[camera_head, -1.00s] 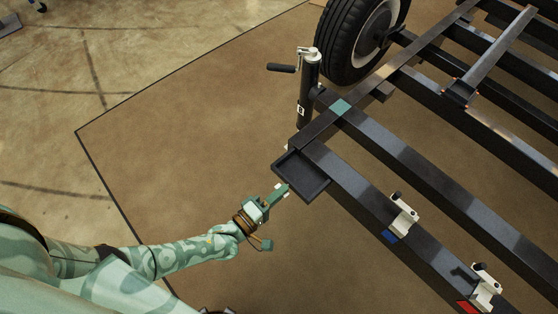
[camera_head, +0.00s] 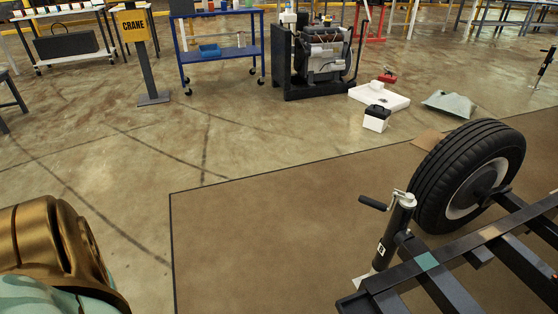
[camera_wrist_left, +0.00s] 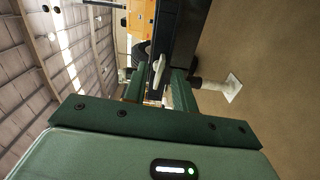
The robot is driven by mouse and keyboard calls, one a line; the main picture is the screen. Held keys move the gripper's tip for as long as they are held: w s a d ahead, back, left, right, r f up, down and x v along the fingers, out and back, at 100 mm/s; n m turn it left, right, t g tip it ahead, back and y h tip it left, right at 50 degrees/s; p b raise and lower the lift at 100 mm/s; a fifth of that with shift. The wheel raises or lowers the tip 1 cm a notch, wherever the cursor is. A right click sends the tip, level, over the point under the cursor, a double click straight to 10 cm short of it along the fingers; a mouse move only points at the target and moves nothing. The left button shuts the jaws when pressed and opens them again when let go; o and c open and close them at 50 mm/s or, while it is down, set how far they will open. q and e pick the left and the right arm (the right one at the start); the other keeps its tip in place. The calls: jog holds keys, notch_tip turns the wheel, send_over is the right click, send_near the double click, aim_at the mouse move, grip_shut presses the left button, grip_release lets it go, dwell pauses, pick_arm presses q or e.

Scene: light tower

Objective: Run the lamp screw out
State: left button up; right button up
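In the left wrist view my left gripper (camera_wrist_left: 160,85) shows two green fingers standing apart with a gap between them. A pale, slim, knob-like piece (camera_wrist_left: 157,70) shows in that gap; I cannot tell whether it is the lamp screw or how far beyond the fingertips it lies. Neither finger visibly touches it. Behind it are a dark panel (camera_wrist_left: 183,30) and an orange body (camera_wrist_left: 140,18). In the head view neither gripper shows, and no lamp screw can be made out.
The dark trailer frame (camera_head: 470,253), its jack (camera_head: 395,235) and a wheel (camera_head: 470,175) are at right. A pale foot (camera_wrist_left: 232,88) shows in the wrist view.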

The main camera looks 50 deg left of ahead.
pick_arm(q)
jog(key=p+v, duration=0.2)
jog(key=v, duration=1.2)
jog(key=shift+s, duration=0.25)
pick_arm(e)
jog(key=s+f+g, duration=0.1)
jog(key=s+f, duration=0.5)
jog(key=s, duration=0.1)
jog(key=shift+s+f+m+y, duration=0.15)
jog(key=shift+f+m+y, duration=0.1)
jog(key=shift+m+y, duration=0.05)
pick_arm(q)
jog(key=shift+a+r, duration=0.1)
